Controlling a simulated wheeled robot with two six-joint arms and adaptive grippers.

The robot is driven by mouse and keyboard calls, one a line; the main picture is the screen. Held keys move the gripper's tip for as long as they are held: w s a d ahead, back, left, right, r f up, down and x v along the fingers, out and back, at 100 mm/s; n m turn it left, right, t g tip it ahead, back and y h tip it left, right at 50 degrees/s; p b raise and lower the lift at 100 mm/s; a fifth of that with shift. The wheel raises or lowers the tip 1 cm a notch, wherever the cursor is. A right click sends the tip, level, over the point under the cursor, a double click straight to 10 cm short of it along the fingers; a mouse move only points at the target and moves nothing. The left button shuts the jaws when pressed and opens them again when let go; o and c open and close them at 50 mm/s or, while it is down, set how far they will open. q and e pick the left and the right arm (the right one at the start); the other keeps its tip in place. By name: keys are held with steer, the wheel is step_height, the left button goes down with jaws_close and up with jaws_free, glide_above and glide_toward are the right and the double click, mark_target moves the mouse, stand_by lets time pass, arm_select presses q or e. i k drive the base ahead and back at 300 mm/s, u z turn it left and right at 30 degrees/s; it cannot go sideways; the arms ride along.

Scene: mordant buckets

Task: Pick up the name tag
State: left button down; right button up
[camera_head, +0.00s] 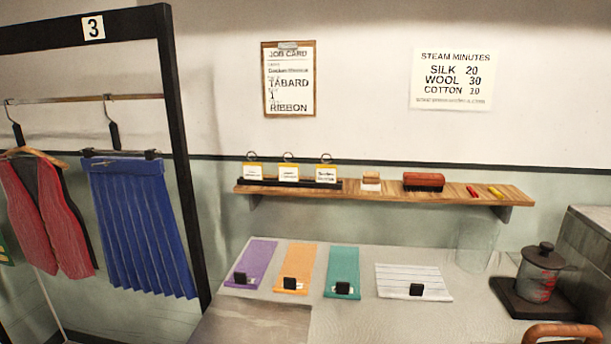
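Three small white tags with yellow top edges and dark rings stand in a row in a black holder (341,184) on the wooden shelf. They are the left tag (253,173), the middle tag (289,174) and the right tag (326,176). Each bears small dark writing that I cannot read surely. A job card (289,80) on a clipboard above reads TABARD, 1, RIBBON, with a small name line too blurred to read. Neither of my grippers is in view.
The shelf (455,190) also holds a brush (424,181), a small block (371,181) and red and yellow sticks. Below, the table (380,318) bears coloured strips with black clips, a clear vessel (477,245) and a dark lidded pot (541,272). A garment rack (178,150) stands left.

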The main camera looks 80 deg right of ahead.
mark_target(323, 173)
steer(key=i, duration=1.15)
steer(key=z, duration=2.05)
